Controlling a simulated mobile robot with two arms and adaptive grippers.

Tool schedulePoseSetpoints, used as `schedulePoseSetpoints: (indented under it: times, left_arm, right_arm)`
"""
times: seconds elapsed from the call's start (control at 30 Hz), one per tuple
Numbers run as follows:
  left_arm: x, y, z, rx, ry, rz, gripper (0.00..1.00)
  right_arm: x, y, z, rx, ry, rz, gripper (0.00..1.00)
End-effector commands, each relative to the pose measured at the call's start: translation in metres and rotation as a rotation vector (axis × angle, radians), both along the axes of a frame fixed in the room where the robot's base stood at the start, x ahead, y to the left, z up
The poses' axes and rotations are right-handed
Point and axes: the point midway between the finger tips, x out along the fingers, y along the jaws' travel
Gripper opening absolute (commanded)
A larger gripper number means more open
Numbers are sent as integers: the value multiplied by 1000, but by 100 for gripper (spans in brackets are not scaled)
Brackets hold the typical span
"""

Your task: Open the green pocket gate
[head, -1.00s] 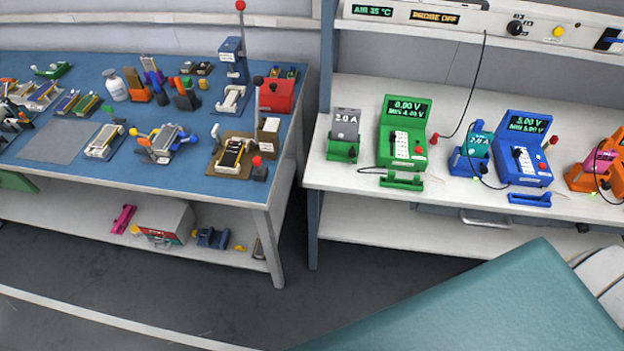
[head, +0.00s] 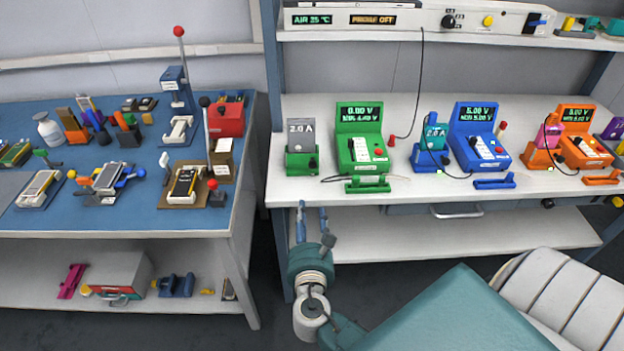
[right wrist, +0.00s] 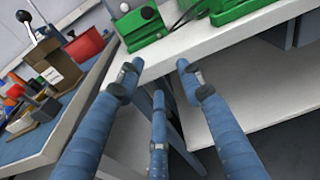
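The green tester (head: 360,140) stands on the white bench, its screen reading 0.00 V. A low green bracket (head: 367,184), which looks like the pocket gate, lies in front of it near the bench edge. Left of the tester is a green holder (head: 301,162) with a grey cell marked 2.0 A. My right gripper (head: 312,214) is at the bench's front edge, below the green holder. In the right wrist view its blue fingers (right wrist: 158,72) are spread and empty, with green parts (right wrist: 141,26) beyond the tips, apart from them. My left gripper is not in view.
Blue (head: 478,140) and orange (head: 580,140) testers stand to the right on the white bench (head: 430,195). A blue-topped table (head: 140,218) with tools and a black-knobbed lever is to the left, across a narrow gap. A lower shelf (head: 460,235) runs under the bench.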

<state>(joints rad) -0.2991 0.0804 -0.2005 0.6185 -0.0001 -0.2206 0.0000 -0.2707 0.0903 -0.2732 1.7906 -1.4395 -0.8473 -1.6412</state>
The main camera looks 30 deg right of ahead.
Motion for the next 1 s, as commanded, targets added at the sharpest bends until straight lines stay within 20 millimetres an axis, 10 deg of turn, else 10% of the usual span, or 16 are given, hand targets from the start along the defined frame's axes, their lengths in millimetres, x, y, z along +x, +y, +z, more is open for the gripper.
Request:
schedulePoseSetpoints:
  times: [0.2,1.0]
  left_arm:
    - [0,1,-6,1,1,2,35]
    - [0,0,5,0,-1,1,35]
  right_arm:
    - [2,-9,56,-183,-43,-29,37]
    - [88,-68,55,-180,-41,-27,37]
